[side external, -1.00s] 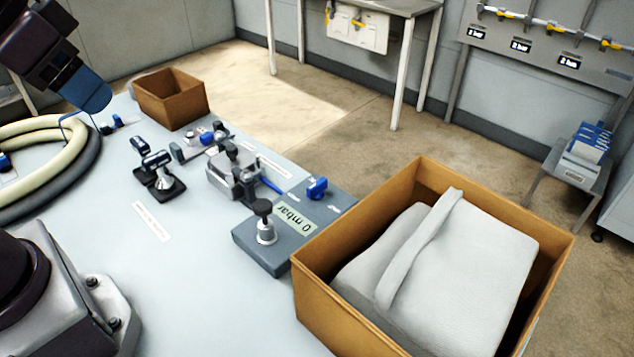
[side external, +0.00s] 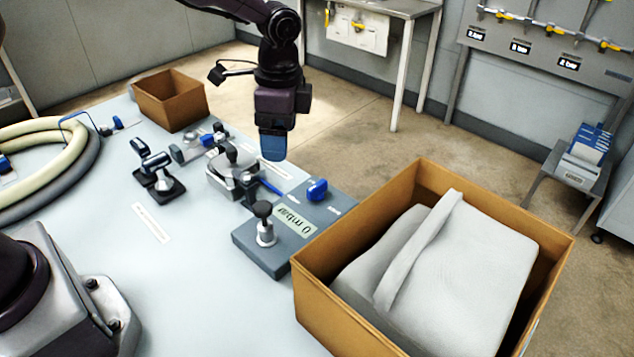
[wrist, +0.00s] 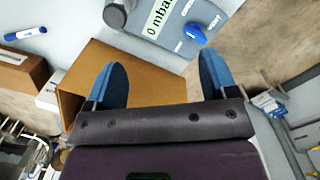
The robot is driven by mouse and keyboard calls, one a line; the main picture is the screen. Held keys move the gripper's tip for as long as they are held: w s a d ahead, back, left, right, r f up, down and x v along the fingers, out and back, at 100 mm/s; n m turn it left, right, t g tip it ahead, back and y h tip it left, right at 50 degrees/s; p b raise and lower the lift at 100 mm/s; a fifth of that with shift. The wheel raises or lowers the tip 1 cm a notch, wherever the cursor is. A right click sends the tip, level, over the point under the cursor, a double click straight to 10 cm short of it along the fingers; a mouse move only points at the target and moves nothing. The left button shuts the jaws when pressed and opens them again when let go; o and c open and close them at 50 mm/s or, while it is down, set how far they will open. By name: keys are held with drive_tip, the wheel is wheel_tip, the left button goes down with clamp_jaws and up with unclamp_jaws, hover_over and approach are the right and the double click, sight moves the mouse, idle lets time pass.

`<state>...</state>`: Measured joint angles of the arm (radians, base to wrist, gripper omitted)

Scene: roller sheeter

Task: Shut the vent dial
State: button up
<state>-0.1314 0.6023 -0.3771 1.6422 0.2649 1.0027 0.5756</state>
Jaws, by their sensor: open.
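The vent dial appears to be the blue knob (side external: 317,188) on a grey gauge block (side external: 262,250) marked "0 mbar". In the wrist view the blue knob (wrist: 195,33) sits at the top, beyond my right-hand finger. My gripper (side external: 273,150) hangs fingers down, up and to the left of the knob in the side view, apart from it. In the wrist view my gripper (wrist: 163,72) has its two blue fingers wide apart with nothing between them. A black-topped knob (side external: 264,212) stands on the same block. The dial's exact setting is too small to read.
A large open cardboard box (side external: 320,290) with a grey padded bag (side external: 450,265) stands right beside the gauge block. Metal clamps and fittings (side external: 232,172) lie to its left. A small brown box (side external: 172,98) and coiled hoses (side external: 75,170) are farther off.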

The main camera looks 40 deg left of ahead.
sight(317, 184)
drive_tip(key=w+d+f+m, duration=0.1)
drive_tip(key=w+f+m, duration=0.1)
drive_tip(key=w+m, duration=0.55)
drive_tip(key=shift+t, duration=0.3)
wheel_tip(317, 184, down, 13)
drive_tip(key=shift+w+f, duration=0.1)
drive_tip(key=c, duration=0.9)
